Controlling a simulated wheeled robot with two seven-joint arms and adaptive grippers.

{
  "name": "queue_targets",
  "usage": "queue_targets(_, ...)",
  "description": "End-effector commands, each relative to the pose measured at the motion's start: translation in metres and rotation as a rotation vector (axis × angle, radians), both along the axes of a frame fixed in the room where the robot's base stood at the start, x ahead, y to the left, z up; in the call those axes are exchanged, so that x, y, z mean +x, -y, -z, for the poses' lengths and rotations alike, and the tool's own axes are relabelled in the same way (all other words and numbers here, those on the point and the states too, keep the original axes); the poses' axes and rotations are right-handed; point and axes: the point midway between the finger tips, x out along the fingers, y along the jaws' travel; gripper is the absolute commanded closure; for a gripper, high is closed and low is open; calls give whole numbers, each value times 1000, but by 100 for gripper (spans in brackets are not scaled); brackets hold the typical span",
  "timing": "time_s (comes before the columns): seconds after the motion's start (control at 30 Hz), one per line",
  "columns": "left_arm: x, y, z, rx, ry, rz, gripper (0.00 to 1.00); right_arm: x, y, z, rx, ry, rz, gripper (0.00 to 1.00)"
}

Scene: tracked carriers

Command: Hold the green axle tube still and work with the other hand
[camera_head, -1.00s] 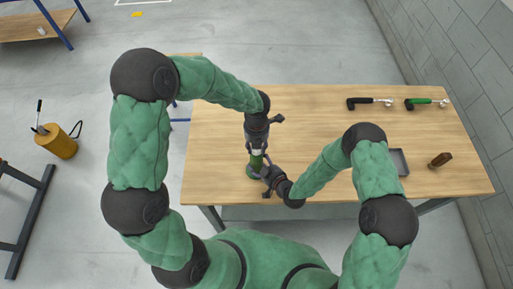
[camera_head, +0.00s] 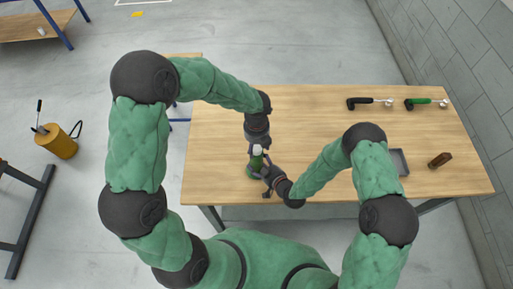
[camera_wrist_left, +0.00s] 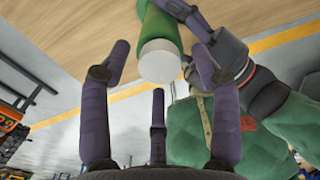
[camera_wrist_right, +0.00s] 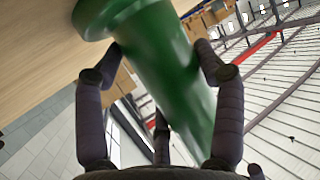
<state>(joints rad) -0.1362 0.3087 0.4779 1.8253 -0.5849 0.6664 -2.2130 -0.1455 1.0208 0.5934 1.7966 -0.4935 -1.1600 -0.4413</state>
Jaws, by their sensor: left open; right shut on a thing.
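The green axle tube (camera_head: 254,166) stands upright on the table near its front edge, with a white upper end (camera_head: 257,151). My right gripper (camera_head: 265,170) is shut on the tube's side. The right wrist view shows the green tube (camera_wrist_right: 160,70) between its fingers, with the wide flange (camera_wrist_right: 92,15) against the table. My left gripper (camera_head: 257,148) is above the tube, pointing down. In the left wrist view its fingers (camera_wrist_left: 160,58) are spread around the white end (camera_wrist_left: 160,62), with visible gaps beside it.
A black-handled tool (camera_head: 368,102) and a green-handled tool (camera_head: 425,102) lie at the table's back right. A grey tray (camera_head: 400,162) and a small brown object (camera_head: 440,160) are at the right. The table's middle (camera_head: 315,120) is clear.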

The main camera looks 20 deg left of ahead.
Motion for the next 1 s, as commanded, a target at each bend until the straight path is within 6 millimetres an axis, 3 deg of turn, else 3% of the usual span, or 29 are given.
queue_targets(0.2,0,0,0,0,0,-231,37,0,0,0,0,-2,1,70)
queue_targets(0.47,0,0,0,0,1,-356,37,0,0,0,0,-2,1,70)
queue_targets(1.0,0,0,0,0,2,-975,37,0,0,0,0,-2,1,70)
